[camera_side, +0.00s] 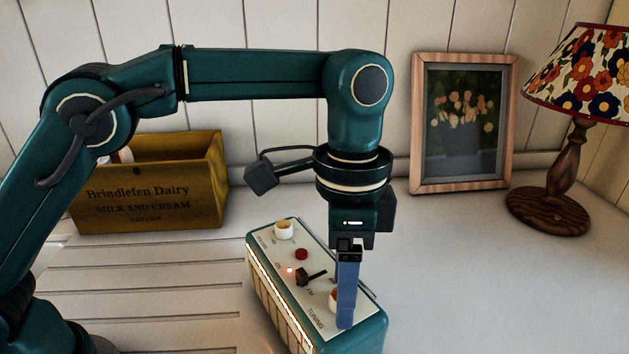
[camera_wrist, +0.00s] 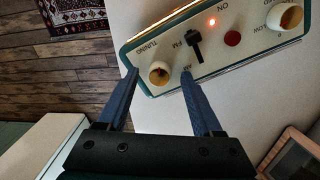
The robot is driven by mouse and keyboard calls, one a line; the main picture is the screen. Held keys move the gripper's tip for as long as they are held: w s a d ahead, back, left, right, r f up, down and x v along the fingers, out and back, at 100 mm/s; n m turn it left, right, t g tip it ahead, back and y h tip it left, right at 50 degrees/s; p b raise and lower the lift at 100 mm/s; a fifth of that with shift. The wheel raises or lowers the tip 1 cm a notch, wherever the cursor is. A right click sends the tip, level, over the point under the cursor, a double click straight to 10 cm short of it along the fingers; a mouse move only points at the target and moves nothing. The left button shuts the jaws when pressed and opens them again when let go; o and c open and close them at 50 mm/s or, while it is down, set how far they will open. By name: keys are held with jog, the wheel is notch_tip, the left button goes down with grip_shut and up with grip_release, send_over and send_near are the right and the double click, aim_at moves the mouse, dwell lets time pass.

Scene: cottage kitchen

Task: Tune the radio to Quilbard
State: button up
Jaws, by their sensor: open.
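The radio (camera_side: 374,326) is a teal box with a cream top panel, standing on the white counter. Its tuning knob (camera_wrist: 160,73), cream with a brown centre, is at the end marked TUNING; in the side view a blue finger partly hides it. My gripper (camera_side: 345,318) points down over that end. In the wrist view its open fingers (camera_wrist: 160,76) stand on either side of the knob, with gaps showing. A lit strip (camera_side: 272,308) runs along the radio's side; I cannot read station names or a pointer. The red light (camera_wrist: 211,22) by ON is lit.
A black lever switch (camera_side: 306,277), a red button (camera_side: 301,254) and a second cream knob (camera_side: 283,229) share the panel. A wooden dairy crate (camera_side: 150,205), a picture frame (camera_side: 415,130) and a lamp (camera_side: 560,185) stand behind. Counter right of the radio is clear.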

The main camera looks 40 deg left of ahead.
aim_at(328, 293)
jog(key=n, duration=1.3)
jog(key=shift+s+n+t, duration=0.1)
jog(key=shift+n+t, duration=0.2)
jog(key=shift+n, duration=0.1)
jog(key=n, duration=0.6)
jog(key=shift+n, duration=0.3)
jog(key=n, duration=0.6)
jog(key=shift+n+t, duration=0.3)
jog(key=shift+n, duration=0.1)
notch_tip(328, 293, up, 5)
jog(key=shift+s+r, duration=0.15)
jog(key=shift+r, duration=0.05)
jog(key=s+a+r+t, duration=0.2)
jog(key=a+r, duration=0.5)
jog(key=a, duration=0.3)
jog(key=s+a+f+m+t, duration=0.2)
jog(key=s+a+f+m, duration=0.6)
jog(key=m, duration=0.5)
jog(key=shift+s+a+f+m+t, duration=0.2)
jog(key=shift+s+f+m+t, duration=0.15)
jog(key=shift+s+f, duration=0.45)
jog(key=shift+w, duration=0.1)
jog(key=shift+w+f+m, duration=0.1)
jog(key=shift+f+m, duration=0.05)
jog(key=shift+m, duration=0.55)
jog(key=shift+w+f+m, duration=0.1)
jog(key=shift+m, duration=0.55)
